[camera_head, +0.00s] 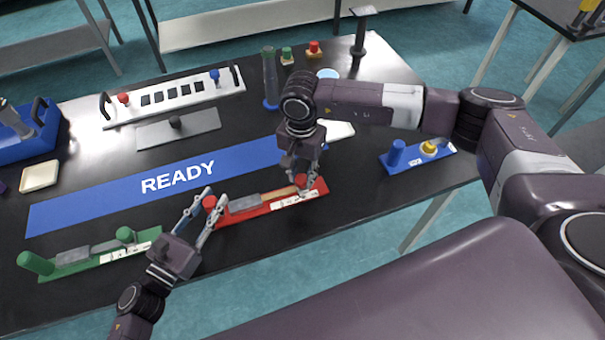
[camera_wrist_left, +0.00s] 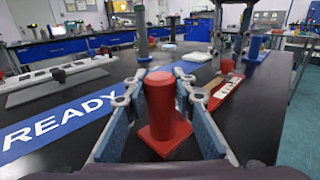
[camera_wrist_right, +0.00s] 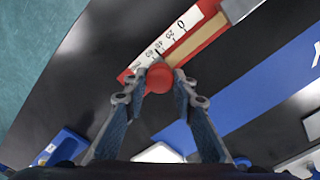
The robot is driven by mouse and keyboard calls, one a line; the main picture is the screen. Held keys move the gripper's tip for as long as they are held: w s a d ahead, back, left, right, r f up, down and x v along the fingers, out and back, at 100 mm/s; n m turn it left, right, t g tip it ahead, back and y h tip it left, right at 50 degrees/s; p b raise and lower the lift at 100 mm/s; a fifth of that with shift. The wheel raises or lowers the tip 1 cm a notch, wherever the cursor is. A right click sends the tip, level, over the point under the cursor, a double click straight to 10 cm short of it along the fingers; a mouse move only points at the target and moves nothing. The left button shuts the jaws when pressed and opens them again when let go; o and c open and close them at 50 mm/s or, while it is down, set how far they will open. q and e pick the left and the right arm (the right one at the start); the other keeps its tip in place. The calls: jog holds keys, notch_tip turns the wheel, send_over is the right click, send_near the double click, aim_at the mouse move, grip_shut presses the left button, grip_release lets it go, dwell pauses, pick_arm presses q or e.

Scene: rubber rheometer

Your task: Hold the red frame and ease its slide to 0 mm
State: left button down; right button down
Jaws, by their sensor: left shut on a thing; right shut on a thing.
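The red frame (camera_head: 271,209) lies on the black table, with a grey block and a tan strip along its length. Its red post (camera_wrist_left: 160,100) stands at the left end, between the fingers of my left gripper (camera_head: 211,203), which is shut on it. My right gripper (camera_head: 304,184) points down at the right end and is shut on the red slide knob (camera_wrist_right: 159,77). In the right wrist view the white scale (camera_wrist_right: 176,36) reads 0, 20, 40 and 60. The knob is beside the higher numbers, away from 0. The exact reading is too small to tell.
A green frame (camera_head: 100,250) lies to the left and a blue one (camera_head: 418,160) to the right. The blue READY strip (camera_head: 110,192) runs behind the red frame. A white panel (camera_head: 175,97) with knobs stands further back. The table's front edge is close.

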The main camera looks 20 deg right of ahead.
jog(key=a, duration=0.5)
jog(key=shift+w+a, duration=0.1)
jog(key=shift+a, duration=0.2)
pick_arm(q)
jog(key=shift+s+d, duration=0.1)
pick_arm(e)
jog(key=c, duration=1.6)
grip_release()
jog(key=shift+d, duration=0.1)
jog(key=shift+r, duration=0.1)
jog(key=shift+r, duration=0.2)
notch_tip(320, 180, up, 12)
jog(key=shift+f, duration=0.25)
